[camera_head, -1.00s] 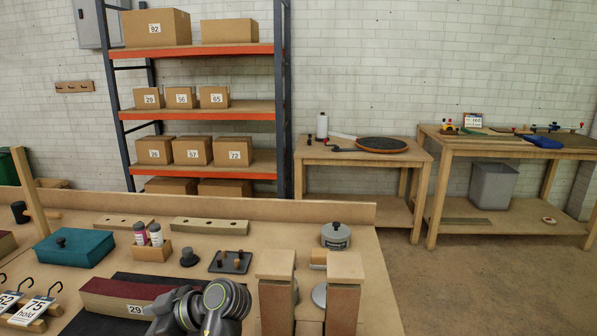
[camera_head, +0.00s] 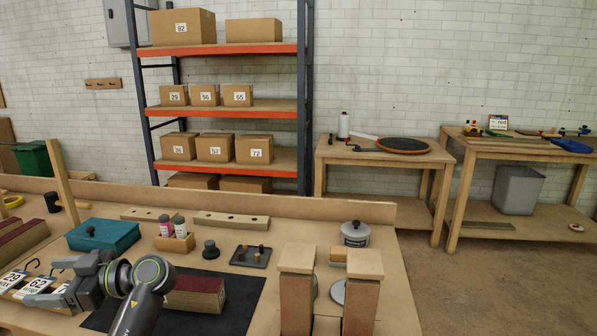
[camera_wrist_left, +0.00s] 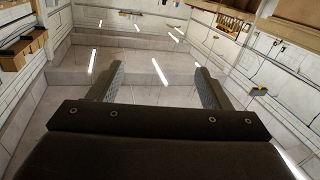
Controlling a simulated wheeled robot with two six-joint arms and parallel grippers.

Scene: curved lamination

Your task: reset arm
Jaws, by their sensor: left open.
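My left arm comes up from the bottom of the head view, and its grey gripper (camera_head: 85,285) is at the left of the workbench, in front of the number tags. In the left wrist view the two fingers of the gripper (camera_wrist_left: 158,88) stand wide apart with nothing between them. That view faces the ceiling lights and upper walls. In the head view the arm partly hides a dark red block (camera_head: 197,292) on a black mat (camera_head: 240,297). My right gripper is not in view.
The workbench holds a teal box (camera_head: 104,236), two small bottles (camera_head: 172,227), a black plate with pegs (camera_head: 250,256), a lidded pot (camera_head: 355,234) and two wooden posts (camera_head: 297,295). Number tags on hooks (camera_head: 40,285) are close by the gripper. A shelf of cartons (camera_head: 222,107) stands behind.

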